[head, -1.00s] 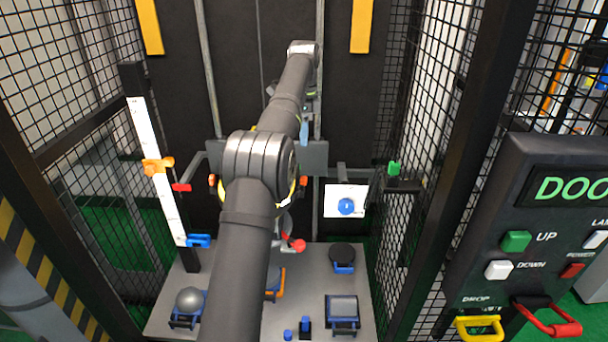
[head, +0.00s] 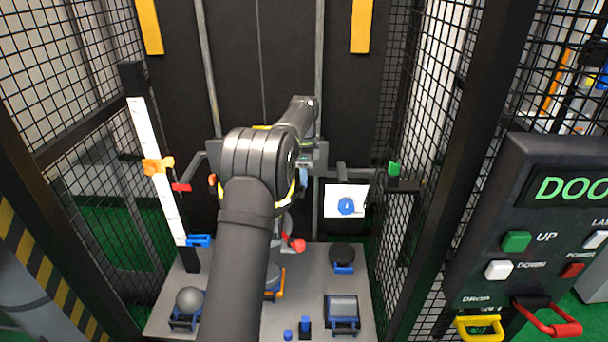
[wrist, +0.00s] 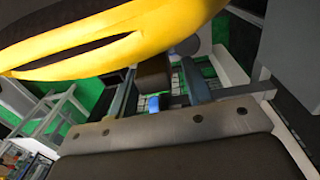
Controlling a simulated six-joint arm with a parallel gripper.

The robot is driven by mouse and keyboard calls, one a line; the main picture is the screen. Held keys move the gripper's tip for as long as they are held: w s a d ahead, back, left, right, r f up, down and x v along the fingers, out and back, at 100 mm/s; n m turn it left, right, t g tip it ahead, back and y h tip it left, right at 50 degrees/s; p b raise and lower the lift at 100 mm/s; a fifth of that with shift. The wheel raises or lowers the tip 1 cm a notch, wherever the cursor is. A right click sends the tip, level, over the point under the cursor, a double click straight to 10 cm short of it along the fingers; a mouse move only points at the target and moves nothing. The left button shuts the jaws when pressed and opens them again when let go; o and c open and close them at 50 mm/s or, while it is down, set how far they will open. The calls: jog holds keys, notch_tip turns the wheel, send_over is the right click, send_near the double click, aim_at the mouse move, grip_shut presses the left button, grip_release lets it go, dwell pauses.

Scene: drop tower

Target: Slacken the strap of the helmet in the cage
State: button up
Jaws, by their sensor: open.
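The helmet is mostly hidden behind my arm in the head view; only slivers of yellow (head: 291,190) show beside the arm joint. In the wrist view a large yellow curved shell with a dark inside, which looks like the helmet (wrist: 150,35), fills the top, very close. My gripper (wrist: 158,72) is open in the wrist view, its two fingers below the shell. A dark brown block and a small blue piece (wrist: 155,103) show between or beyond the fingers; I cannot tell whether they belong to the strap. No contact is visible.
A base plate (head: 385,325) bears a grey ball (head: 189,299), a dark disc (head: 342,253) and a grey block (head: 343,306). A red-knobbed lever (head: 297,244) stands near my arm. Mesh walls (head: 425,130) close both sides. A control panel (head: 545,240) is at right.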

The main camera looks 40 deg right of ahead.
jog(key=c, duration=0.6)
jog(key=shift+d+r, duration=0.15)
jog(key=shift+r, duration=1.5)
jog(key=shift+c, duration=0.2)
jog(key=shift+r, duration=0.3)
jog(key=o, duration=0.6)
jog(key=shift+o, duration=0.2)
notch_tip(320, 180, up, 12)
jog(key=shift+w+d, duration=0.2)
jog(key=shift+f, duration=0.2)
